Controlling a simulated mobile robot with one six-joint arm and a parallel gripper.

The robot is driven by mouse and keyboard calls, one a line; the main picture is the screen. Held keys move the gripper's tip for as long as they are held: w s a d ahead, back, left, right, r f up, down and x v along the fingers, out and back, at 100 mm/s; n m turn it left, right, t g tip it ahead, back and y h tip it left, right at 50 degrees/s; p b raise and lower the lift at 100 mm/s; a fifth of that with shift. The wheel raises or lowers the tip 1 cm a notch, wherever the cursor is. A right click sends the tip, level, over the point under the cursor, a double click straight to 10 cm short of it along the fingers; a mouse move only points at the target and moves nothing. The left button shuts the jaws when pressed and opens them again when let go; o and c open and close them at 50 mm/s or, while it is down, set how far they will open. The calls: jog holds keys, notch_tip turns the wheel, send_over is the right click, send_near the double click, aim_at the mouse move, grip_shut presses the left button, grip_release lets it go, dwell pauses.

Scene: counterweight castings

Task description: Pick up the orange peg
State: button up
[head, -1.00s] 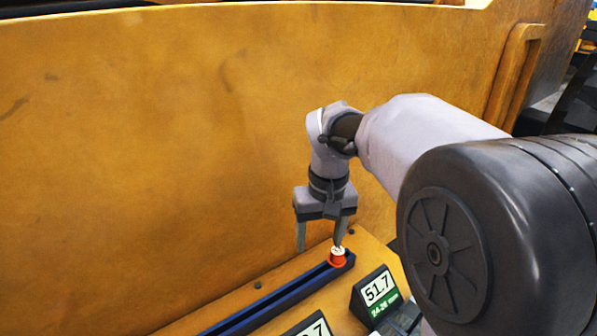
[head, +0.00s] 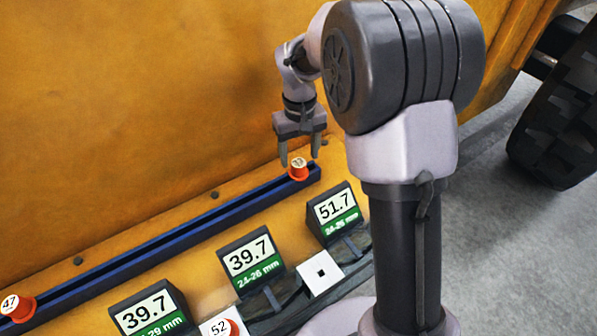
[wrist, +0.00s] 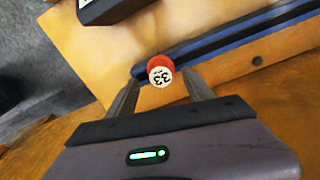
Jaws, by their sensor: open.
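An orange peg (head: 298,172) with a white top stands at the right end of a dark blue rail. In the wrist view the same peg (wrist: 161,72) shows a top marked 33, between the fingertips and slightly beyond them. My gripper (head: 299,164) is open, pointing down at the peg with its fingers to either side; it also shows in the wrist view (wrist: 160,88). I cannot tell whether a finger touches the peg. A second orange peg (head: 17,306), marked 47, sits at the rail's left end. Another, marked 52 (head: 233,328), stands in a white block.
The blue rail (head: 190,217) runs along an orange ledge against a tall orange wall (head: 130,100). Several black display stands, one reading 51.7 (head: 335,207), line the front.

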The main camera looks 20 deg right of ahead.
aim_at(298, 162)
jog(key=f+b, duration=0.1)
jog(key=f, duration=0.1)
jog(key=f+b, duration=0.1)
jog(key=f, duration=0.2)
jog(key=shift+w+a, duration=0.1)
jog(key=shift+w, duration=0.1)
jog(key=shift+r, duration=0.2)
grip_shut()
jog(key=shift+r, duration=0.1)
